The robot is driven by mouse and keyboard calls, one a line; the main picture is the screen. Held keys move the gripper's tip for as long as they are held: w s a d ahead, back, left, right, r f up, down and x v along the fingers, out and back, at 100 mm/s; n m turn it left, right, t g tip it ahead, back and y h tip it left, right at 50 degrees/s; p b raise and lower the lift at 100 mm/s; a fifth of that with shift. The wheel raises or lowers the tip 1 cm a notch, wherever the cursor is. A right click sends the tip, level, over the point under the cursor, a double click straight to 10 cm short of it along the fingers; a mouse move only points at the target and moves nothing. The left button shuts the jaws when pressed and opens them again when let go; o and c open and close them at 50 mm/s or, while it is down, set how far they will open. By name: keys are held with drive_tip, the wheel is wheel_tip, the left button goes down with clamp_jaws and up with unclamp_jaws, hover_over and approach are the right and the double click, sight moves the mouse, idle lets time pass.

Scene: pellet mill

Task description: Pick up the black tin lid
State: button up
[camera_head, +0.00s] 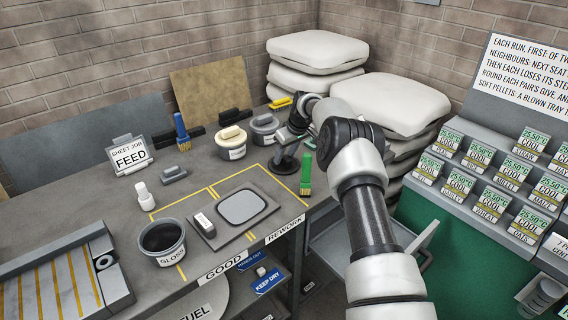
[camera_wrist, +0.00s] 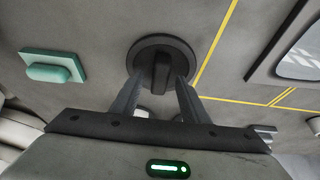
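The black tin lid (camera_wrist: 162,50) is a dark round disc with a raised upright grip across its middle, lying flat on the grey bench. In the head view, it shows as a dark disc (camera_head: 284,165) below my gripper, beside the yellow-lined area. My gripper (camera_wrist: 159,80) is open, with its two fingertips on either side of the lid's grip. A gap seems to show between each finger and the grip. In the head view, my gripper (camera_head: 289,138) is above the lid, and my wrist partly covers that spot.
A green brush (camera_head: 306,175) stands close right of the lid. A teal piece (camera_wrist: 53,67) lies left of the lid in the wrist view. Two lidded tins (camera_head: 231,150) (camera_head: 264,134) stand behind. An open tin marked GLOSS (camera_head: 162,258) stands at front left. White sacks (camera_head: 392,103) are stacked right.

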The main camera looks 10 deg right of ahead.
clamp_jaws()
drive_tip(key=shift+r, duration=0.15)
wheel_tip(320, 180, up, 9)
wheel_tip(320, 180, up, 5)
drive_tip(key=p, duration=0.4)
hover_over(285, 157)
idle(0.5)
